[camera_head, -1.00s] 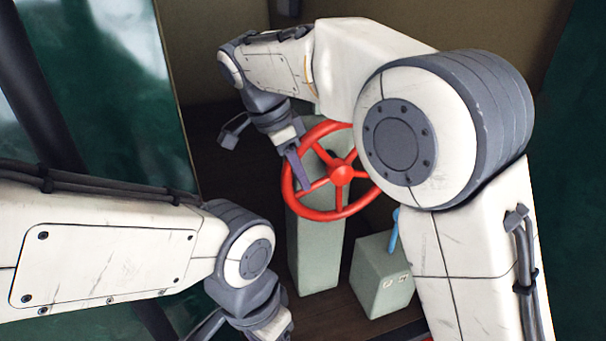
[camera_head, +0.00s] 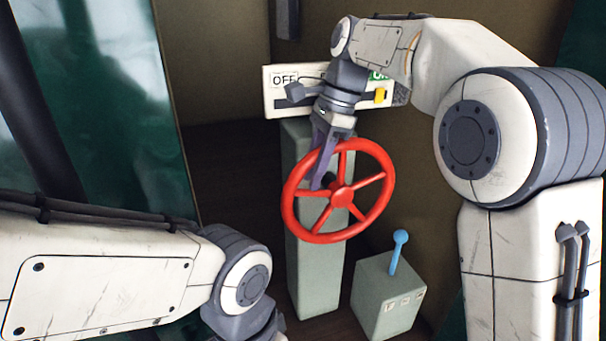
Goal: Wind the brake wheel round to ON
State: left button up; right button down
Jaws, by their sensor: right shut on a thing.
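The red brake wheel (camera_head: 342,197) has several spokes and sits on the front of a tall pale green pedestal (camera_head: 310,270). My right gripper (camera_head: 322,168) comes down from above and is shut on the wheel's rim at its upper left. Behind it is a white indicator plate (camera_head: 272,105) with OFF at its left and a green ON label (camera_head: 379,76) at its right, partly hidden by my right arm. A yellow marker (camera_head: 380,95) shows close below the ON label. My left arm reaches in at the lower left; its gripper is out of the frame.
A smaller green box (camera_head: 386,300) with a blue-knobbed lever (camera_head: 399,250) stands right of the pedestal, close to the wheel's lower right. A brown wall is behind, and a glossy green panel (camera_head: 120,110) is at the left. The floor left of the pedestal is clear.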

jog(key=shift+w+d+r+y, duration=0.1)
jog(key=shift+d+r+y, duration=0.05)
jog(key=shift+r+y, duration=0.15)
jog(key=c, duration=0.6)
grip_release()
jog(key=shift+f, duration=0.1)
jog(key=shift+w+d+r, duration=0.1)
jog(key=shift+d+r, duration=0.15)
jog(key=shift+r, duration=0.25)
jog(key=shift+v, duration=3.2)
jog(key=shift+a, duration=0.15)
